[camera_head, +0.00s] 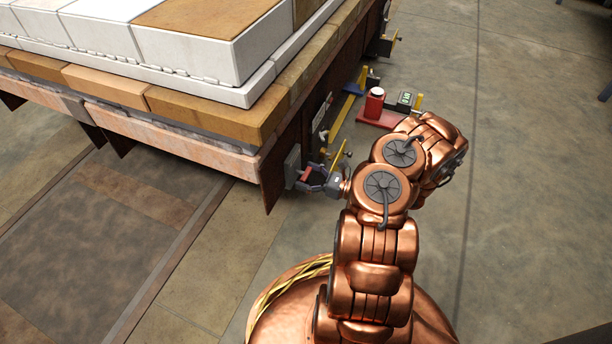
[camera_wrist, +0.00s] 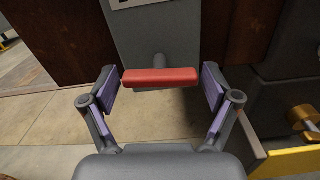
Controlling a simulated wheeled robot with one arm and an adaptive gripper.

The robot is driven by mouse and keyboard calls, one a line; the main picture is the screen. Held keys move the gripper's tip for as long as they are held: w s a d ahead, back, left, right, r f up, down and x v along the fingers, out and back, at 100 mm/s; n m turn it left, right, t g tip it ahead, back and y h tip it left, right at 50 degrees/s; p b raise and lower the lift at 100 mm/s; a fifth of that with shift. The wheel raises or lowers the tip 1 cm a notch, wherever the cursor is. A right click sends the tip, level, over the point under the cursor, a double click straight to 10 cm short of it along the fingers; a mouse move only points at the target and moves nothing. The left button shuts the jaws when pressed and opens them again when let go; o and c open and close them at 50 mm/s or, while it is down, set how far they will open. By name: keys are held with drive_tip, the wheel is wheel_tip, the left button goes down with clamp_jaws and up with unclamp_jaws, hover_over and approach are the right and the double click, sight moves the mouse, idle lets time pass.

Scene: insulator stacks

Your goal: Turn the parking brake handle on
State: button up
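The parking brake handle (camera_wrist: 160,77) is a red bar on a short grey stem, fixed to a grey box (camera_wrist: 153,35) on the side of the cart. In the wrist view it lies level, straight ahead of my gripper (camera_wrist: 160,88). The purple-padded fingers are spread wide, one by each end of the bar. Only slim gaps show there, and I cannot tell whether the pads touch. In the head view, my gripper (camera_head: 311,180) is at the cart's near corner with the red handle (camera_head: 305,173) at its fingers.
The cart (camera_head: 205,107) carries pale blocks and fills the upper left. Yellow levers (camera_head: 337,154) stick out along its side, close to my gripper. A red stand with a red canister (camera_head: 374,103) is on the floor beyond. Open floor (camera_head: 530,200) lies to the right.

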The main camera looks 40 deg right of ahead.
drive_tip(key=c, duration=0.9)
